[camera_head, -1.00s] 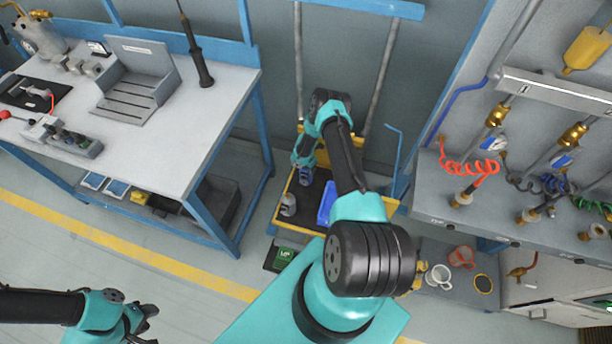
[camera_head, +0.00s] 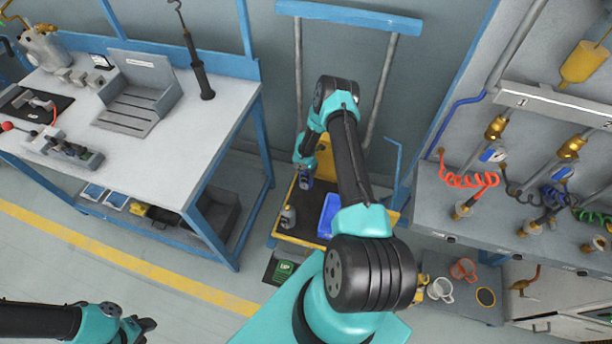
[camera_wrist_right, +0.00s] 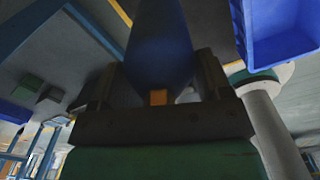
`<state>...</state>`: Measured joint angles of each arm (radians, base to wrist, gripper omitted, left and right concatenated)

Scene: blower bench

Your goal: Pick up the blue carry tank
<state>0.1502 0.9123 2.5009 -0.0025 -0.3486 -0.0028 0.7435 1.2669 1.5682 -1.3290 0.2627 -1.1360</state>
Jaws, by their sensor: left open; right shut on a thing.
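The blue carry tank (camera_wrist_right: 160,45) is a dark blue body between my right gripper's fingers in the right wrist view. Only part of it shows. My right gripper (camera_wrist_right: 158,95) is shut on it. In the head view, my right gripper (camera_head: 304,168) is over the back left of the yellow-edged cart, with a small piece of the blue tank (camera_head: 306,183) visible below it. I cannot tell whether the tank touches the cart. My left gripper (camera_head: 145,328) is open and empty over the floor at the lower left.
The cart (camera_head: 300,240) also holds a blue bin (camera_head: 328,214) and a grey object (camera_head: 288,216). A workbench (camera_head: 160,150) stands to the left. A panel with gauges and hoses (camera_head: 500,180) stands to the right, with mugs (camera_head: 440,289) on a low shelf. The left floor is clear.

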